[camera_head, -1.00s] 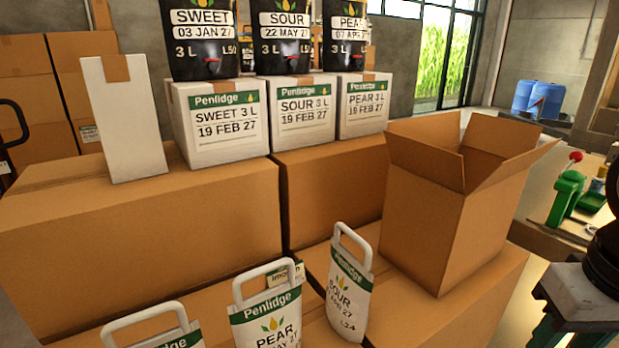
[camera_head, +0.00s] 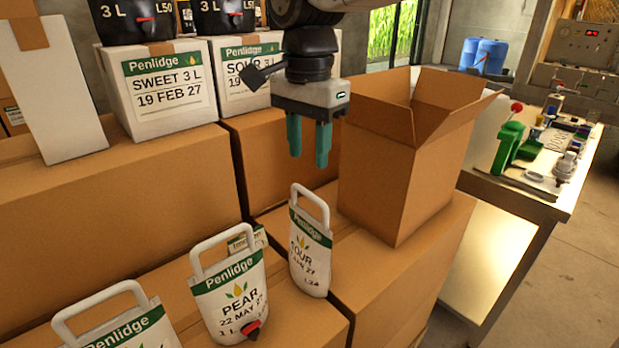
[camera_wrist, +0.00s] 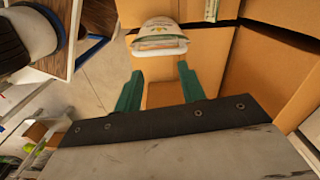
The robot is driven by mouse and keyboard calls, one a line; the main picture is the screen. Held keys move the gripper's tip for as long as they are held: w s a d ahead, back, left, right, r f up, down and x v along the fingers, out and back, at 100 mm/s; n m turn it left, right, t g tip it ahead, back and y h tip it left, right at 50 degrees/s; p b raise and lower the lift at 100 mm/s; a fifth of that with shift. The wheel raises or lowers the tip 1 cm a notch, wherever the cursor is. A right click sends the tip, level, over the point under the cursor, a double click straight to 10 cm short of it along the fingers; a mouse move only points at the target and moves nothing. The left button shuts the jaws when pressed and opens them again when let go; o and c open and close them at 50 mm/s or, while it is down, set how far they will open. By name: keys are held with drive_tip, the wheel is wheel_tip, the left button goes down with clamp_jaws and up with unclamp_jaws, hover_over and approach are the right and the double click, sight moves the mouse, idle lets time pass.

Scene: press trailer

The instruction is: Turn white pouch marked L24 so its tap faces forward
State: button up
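The white pouch marked L24 (camera_head: 311,257) stands upright on a cardboard box, with a green Penlidge band, SOUR lettering and a white loop handle on top. Its printed face is angled to the right in the head view, and no tap shows on it. My gripper (camera_head: 308,160) points down above the pouch, apart from its handle. The green fingers are spread, with nothing between them. In the wrist view the pouch (camera_wrist: 162,32) and its handle lie beyond the open fingertips (camera_wrist: 160,68).
A PEAR pouch (camera_head: 232,292) with a red and black tap stands to the left, another pouch (camera_head: 130,330) beyond it. An open carton (camera_head: 385,170) stands close right of the L24 pouch. White Penlidge boxes (camera_head: 170,88) line the back. A bench (camera_head: 520,185) is at right.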

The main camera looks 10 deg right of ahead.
sight(309, 192)
drive_tip(key=n, duration=0.4)
drive_tip(key=shift+n, duration=0.3)
drive_tip(key=n, duration=1)
drive_tip(key=shift+n, duration=0.8)
wheel_tip(309, 192, down, 10)
clamp_jaws()
